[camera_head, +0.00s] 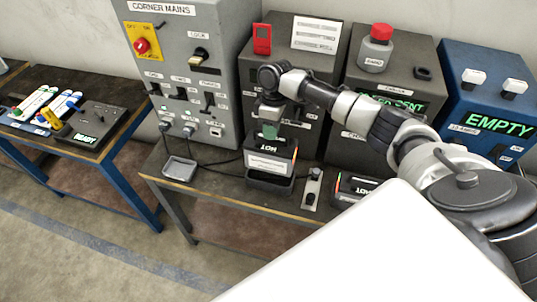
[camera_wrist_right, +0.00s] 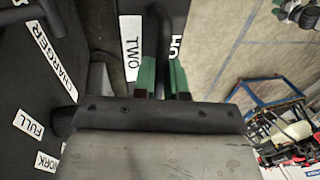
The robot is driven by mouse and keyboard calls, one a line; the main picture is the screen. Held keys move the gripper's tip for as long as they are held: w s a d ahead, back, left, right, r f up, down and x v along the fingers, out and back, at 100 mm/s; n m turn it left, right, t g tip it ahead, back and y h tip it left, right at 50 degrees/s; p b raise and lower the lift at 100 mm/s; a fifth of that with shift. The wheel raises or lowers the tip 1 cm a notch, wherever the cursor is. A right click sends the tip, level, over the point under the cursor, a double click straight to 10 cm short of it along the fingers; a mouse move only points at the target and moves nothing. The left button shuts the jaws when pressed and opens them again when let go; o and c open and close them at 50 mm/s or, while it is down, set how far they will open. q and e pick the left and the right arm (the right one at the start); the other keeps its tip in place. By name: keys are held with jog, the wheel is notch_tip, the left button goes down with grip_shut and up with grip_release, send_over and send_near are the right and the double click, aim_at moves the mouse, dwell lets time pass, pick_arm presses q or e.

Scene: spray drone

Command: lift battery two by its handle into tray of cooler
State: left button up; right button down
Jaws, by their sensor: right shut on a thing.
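Battery two (camera_head: 268,160) is a dark block with a white label and the word HOT upside down, at the front of a dark cabinet. Its "TWO" label (camera_wrist_right: 131,48) shows in the right wrist view. My right gripper (camera_head: 270,130) points down over it, its green fingers (camera_wrist_right: 163,78) shut on the dark handle (camera_wrist_right: 163,45). A black tray (camera_head: 268,184) is at the battery's foot; I cannot tell whether the battery rests in it or hangs just above. Which cabinet is the cooler is not readable. My left gripper is not in view.
Another unit marked HOT (camera_head: 358,187) is partly hidden at right. A small grey dish (camera_head: 179,168) and a small switch plate (camera_head: 312,190) flank the battery. A blue cabinet (camera_head: 487,100) reads EMPTY. A separate table (camera_head: 75,140) stands left, with floor between.

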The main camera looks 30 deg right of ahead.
jog(key=shift+s+a+p+v, duration=0.1)
jog(key=shift+a+p+v, duration=0.1)
jog(key=shift+p+v, duration=0.8)
jog(key=shift+s+a+p+v, duration=0.2)
jog(key=shift+p+v, duration=0.55)
jog(key=shift+v, duration=0.35)
jog(key=shift+r, duration=2.85)
